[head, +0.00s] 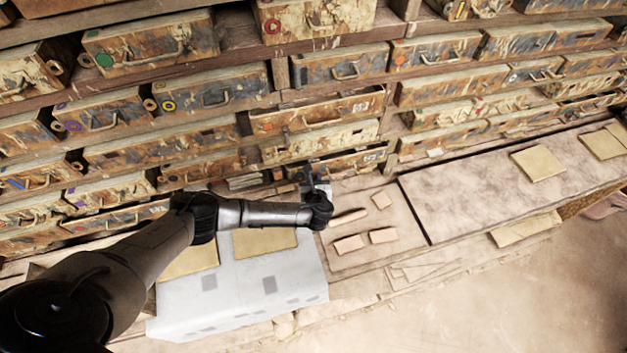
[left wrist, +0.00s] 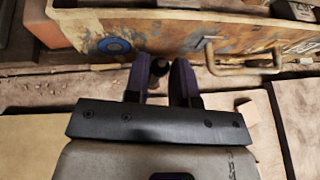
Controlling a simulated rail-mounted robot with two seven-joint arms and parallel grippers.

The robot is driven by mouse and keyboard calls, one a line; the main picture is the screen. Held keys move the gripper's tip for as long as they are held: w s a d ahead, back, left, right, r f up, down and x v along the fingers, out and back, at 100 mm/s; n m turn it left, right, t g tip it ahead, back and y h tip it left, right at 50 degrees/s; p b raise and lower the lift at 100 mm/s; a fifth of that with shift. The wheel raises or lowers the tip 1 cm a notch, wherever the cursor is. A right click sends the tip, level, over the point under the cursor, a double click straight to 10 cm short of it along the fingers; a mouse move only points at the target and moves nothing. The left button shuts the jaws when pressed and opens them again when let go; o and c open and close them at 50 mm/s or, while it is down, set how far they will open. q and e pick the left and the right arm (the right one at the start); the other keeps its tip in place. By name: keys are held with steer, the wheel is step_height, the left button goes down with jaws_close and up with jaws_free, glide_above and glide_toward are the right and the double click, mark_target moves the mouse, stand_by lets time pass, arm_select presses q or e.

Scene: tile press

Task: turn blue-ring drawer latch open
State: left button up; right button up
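In the left wrist view, a worn tan and rust drawer front carries a blue ring (left wrist: 115,46) at its left end and a bent metal handle (left wrist: 240,68). My left gripper (left wrist: 159,72) points at the strip below this drawer, right of the ring. Its two dark fingers are apart. A small dark rounded piece (left wrist: 159,66) shows between the fingertips; I cannot tell whether it is the latch or whether the fingers touch it. In the head view, my left gripper (head: 318,182) is low against the drawer wall; the blue ring is not clear there. My right gripper is not in view.
Rows of worn drawers with handles and coloured rings fill the wall. On the bench below lie a white sheet (head: 240,290), tan tiles (head: 265,241) and small loose blocks (head: 383,235). A large slab (head: 460,200) lies right. Open floor is at lower right.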

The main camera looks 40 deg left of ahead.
arm_select(q)
jaws_close()
steer(key=shift+s, duration=0.1)
steer(key=s+a+f+n+t+y+b, duration=0.1)
steer(key=s+a+f+n+t+b, duration=0.2)
steer(key=n+b, duration=1.1)
steer(key=shift+s+a+f+n+t+y+b, duration=0.3)
steer(key=shift+s+f+t+b, duration=1.2)
steer(key=shift+b, duration=4.25)
steer(key=shift+w+d+f+t, duration=0.15)
steer(key=shift+w+f+t, duration=0.25)
steer(key=shift+w+t, duration=0.25)
steer(key=shift+s, duration=0.1)
